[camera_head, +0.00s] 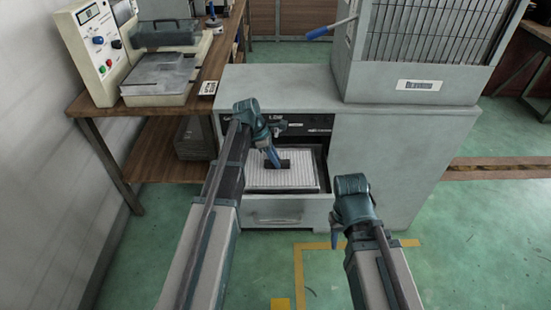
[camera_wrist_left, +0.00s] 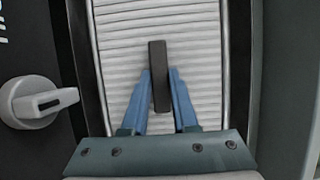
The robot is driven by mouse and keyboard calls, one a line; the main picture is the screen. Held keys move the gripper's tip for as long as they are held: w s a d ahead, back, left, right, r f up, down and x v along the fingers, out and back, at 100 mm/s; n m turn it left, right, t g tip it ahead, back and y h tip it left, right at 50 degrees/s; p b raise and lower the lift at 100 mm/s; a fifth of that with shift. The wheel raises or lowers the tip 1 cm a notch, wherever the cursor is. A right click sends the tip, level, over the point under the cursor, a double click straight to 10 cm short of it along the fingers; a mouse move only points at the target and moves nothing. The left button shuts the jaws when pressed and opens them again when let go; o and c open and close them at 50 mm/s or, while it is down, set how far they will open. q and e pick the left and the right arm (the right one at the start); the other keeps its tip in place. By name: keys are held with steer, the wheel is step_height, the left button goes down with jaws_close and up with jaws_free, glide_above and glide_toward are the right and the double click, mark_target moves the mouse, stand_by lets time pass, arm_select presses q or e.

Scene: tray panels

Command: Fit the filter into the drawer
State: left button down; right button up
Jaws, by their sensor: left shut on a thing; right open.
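The filter (camera_head: 283,178) is a flat, white, pleated panel with a light frame and a dark bar handle on top. It lies level in or just over the open drawer (camera_head: 273,212) of the grey cabinet; I cannot tell whether it is fully seated. My left gripper (camera_head: 275,162) reaches down over it, shut on the dark handle. In the left wrist view the blue fingers close on both sides of the handle (camera_wrist_left: 158,75), with the pleats (camera_wrist_left: 120,60) behind. My right gripper (camera_head: 335,237) is open and empty in front of the cabinet, right of the drawer.
A grey cabinet (camera_head: 385,160) surrounds the drawer and carries a large grilled unit (camera_head: 415,60) on top. A wooden bench (camera_head: 85,105) with a control box stands at the left. A pale knob (camera_wrist_left: 35,102) sits left of the filter in the wrist view. Green floor lies open in front.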

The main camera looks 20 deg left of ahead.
mark_target(274, 167)
arm_select(q)
steer(key=shift+s+f+b, duration=0.1)
steer(key=shift+f+b, duration=2.25)
steer(key=shift+f, duration=0.4)
steer(key=c, duration=0.6)
jaws_free()
steer(key=shift+r, duration=0.2)
steer(key=p+v, duration=1.2)
steer(key=v, duration=0.1)
steer(key=shift+a+r+p, duration=0.15)
steer(key=shift+r+p, duration=0.05)
steer(key=shift+p, duration=0.2)
steer(key=shift+s, duration=0.1)
